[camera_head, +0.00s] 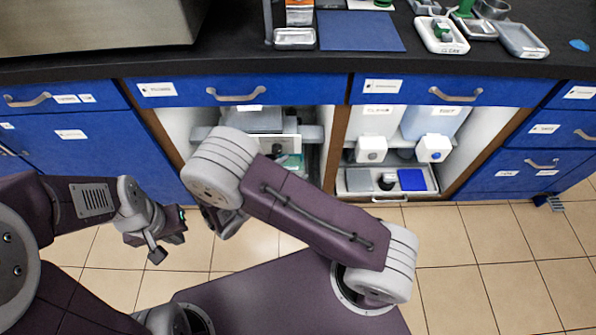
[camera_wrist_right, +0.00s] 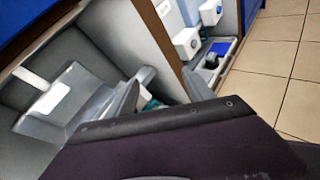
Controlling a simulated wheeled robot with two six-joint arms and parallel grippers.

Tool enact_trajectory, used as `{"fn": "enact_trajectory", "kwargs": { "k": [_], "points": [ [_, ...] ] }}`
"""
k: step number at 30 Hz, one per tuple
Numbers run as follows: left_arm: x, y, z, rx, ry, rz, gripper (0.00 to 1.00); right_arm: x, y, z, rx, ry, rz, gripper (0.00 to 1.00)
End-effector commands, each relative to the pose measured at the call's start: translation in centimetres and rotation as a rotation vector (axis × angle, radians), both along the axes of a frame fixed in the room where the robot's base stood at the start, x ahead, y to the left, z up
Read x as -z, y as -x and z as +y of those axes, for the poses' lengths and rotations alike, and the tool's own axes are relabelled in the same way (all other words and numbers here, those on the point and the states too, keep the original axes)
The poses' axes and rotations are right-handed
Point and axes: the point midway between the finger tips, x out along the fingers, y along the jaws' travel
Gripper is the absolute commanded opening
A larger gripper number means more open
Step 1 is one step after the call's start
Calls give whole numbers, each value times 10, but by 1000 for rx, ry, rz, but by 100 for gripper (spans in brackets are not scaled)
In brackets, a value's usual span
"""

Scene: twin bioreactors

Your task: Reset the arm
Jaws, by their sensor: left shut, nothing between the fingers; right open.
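My left gripper (camera_head: 168,240) hangs over the tiled floor at the left in the head view, in front of the blue cabinet doors. It is shut and holds nothing. My right arm is folded across the middle of the head view, and its gripper is mostly hidden behind its own links there. In the right wrist view my right gripper (camera_wrist_right: 162,92) is open and empty, its two fingertips apart in front of the open cabinet bay. A purple part of my own body fills the lower part of that view.
The dark counter (camera_head: 250,68) runs across the back with a blue mat (camera_head: 358,31) and trays (camera_head: 441,35). Below are blue drawers (camera_head: 236,92) and open bays with white containers (camera_head: 371,150) and a low tray (camera_head: 390,195). Tiled floor (camera_head: 490,260) is clear at the right.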

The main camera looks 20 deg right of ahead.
Motion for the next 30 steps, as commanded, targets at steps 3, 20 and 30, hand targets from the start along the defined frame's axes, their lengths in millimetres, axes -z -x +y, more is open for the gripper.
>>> {"fn": "enact_trajectory", "kwargs": {
  "k": [3, 20, 30],
  "points": [
    [-5, 0, 0, 0, 0, 0, 0, -5, 2, -4, 22, -14, 4, 61],
    [-4, 0, 0, 0, 0, 0, 0, -4, 3, -5, 29, -15, 4, 61],
    [-4, 0, 0, 0, 0, 0, 0, -77, 41, -135, 648, -312, -189, 61]
  ]
}}
